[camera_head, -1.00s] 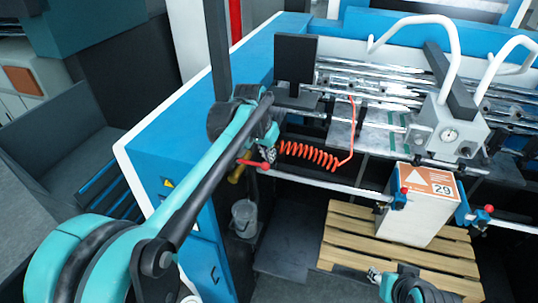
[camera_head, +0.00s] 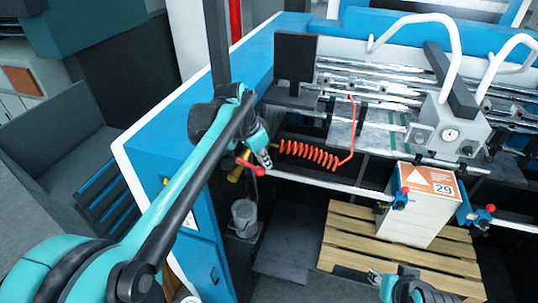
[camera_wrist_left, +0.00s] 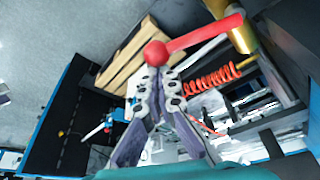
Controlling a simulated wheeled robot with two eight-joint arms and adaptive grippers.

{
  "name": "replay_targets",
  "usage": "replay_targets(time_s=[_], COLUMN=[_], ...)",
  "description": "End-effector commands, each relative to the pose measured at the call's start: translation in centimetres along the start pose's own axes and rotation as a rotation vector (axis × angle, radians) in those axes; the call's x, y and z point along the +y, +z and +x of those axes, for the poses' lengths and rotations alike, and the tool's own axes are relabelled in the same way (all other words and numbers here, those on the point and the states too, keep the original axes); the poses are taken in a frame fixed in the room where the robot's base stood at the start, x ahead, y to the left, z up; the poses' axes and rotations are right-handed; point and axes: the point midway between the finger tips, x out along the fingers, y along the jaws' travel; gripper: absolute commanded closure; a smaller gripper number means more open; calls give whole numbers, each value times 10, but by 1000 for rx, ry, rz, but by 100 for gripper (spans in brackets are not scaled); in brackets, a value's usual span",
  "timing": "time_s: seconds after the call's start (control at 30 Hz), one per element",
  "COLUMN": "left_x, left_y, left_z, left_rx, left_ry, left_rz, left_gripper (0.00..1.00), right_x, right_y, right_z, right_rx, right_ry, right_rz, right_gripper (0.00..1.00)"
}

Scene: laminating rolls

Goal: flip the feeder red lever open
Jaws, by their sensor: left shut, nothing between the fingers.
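The red lever (camera_head: 249,166) with a round red ball end sits at the feeder's left end, beside a brass-coloured cylinder (camera_head: 236,173). In the left wrist view the lever (camera_wrist_left: 207,34) runs from the cylinder (camera_wrist_left: 241,36) to its ball, which shows just at my fingertips. My left gripper (camera_head: 264,160) is shut with nothing between its fingers, its tips close to the ball; I cannot tell if they touch. It also shows in the left wrist view (camera_wrist_left: 158,72). My right gripper (camera_head: 375,275) shows only partly at the bottom of the head view.
An orange coiled hose (camera_head: 310,154) hangs right of my left gripper. A steel rail (camera_head: 325,183) runs along the feeder front. A white box (camera_head: 418,215) stands on a wooden pallet (camera_head: 345,232). A grey bucket (camera_head: 244,217) stands below the lever.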

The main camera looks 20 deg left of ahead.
Motion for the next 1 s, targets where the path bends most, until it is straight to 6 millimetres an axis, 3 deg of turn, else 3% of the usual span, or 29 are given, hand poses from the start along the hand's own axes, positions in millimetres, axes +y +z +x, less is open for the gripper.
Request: replay_targets(time_s=[0.43, 0.83, 1.0], left_x=[7, 1, -4], left_y=[36, 60, 70], left_z=[-12, -21, -25], left_rx=[-1, -1, -1], left_ry=[147, 277, 281], left_rz=[395, 751, 763], left_gripper=[100, 100, 100], right_x=[0, 0, 0], right_y=[6, 10, 11], right_z=[9, 14, 16], right_rx=[0, 0, 0], right_ry=[0, 0, 0], right_rz=[0, 0, 0], right_gripper=[60, 60, 60])
